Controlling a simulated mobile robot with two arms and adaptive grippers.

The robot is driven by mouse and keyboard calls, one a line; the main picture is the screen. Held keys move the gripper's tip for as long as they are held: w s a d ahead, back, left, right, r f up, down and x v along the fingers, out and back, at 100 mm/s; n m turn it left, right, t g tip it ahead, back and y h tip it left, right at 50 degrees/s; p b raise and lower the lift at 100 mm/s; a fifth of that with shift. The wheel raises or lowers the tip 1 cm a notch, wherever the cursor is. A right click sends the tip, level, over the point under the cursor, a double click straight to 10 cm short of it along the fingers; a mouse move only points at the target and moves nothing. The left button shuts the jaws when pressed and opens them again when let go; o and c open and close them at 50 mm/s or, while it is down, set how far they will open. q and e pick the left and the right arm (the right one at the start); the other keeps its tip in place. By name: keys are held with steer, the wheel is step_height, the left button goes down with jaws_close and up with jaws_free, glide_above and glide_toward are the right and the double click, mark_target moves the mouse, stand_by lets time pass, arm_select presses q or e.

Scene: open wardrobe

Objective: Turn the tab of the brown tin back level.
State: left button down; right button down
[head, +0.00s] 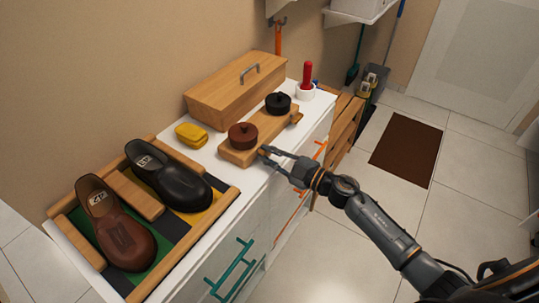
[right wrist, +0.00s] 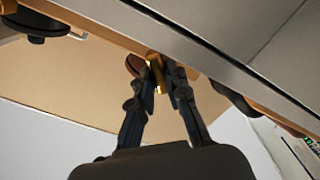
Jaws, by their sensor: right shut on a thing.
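The brown tin (head: 243,136) sits on the near left end of a light wooden block on the white cabinet top. Part of it shows brown behind the fingers in the right wrist view (right wrist: 133,64). My right gripper (head: 265,152) reaches in from the right, just to the near right of the tin. In the right wrist view my right gripper (right wrist: 160,83) is shut on a small brass-coloured tab (right wrist: 155,70). The fingers largely hide the tab in the head view, and I cannot tell its tilt. My left gripper is not in view.
A black tin (head: 278,103) sits on the same wooden block (head: 263,133). A wooden box (head: 237,88) stands behind, a yellow cloth (head: 191,134) to the left. A shoe tray (head: 184,248) holds brown and black shoes. A red-handled brush (head: 307,77) stands in a white pot.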

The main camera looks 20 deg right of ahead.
steer(key=n, duration=0.2)
steer(key=n+b, duration=0.1)
steer(key=n, duration=0.1)
steer(key=shift+a+f+n, duration=0.1)
steer(key=shift+f+n, duration=0.1)
steer(key=shift+n, duration=0.1)
steer(key=n+b, duration=0.1)
steer(key=n, duration=0.3)
steer(key=shift+b, duration=0.4)
steer(key=shift+n, duration=0.4)
steer(key=c, duration=1.3)
jaws_free()
steer(key=shift+s, duration=0.1)
steer(key=shift+f, duration=0.1)
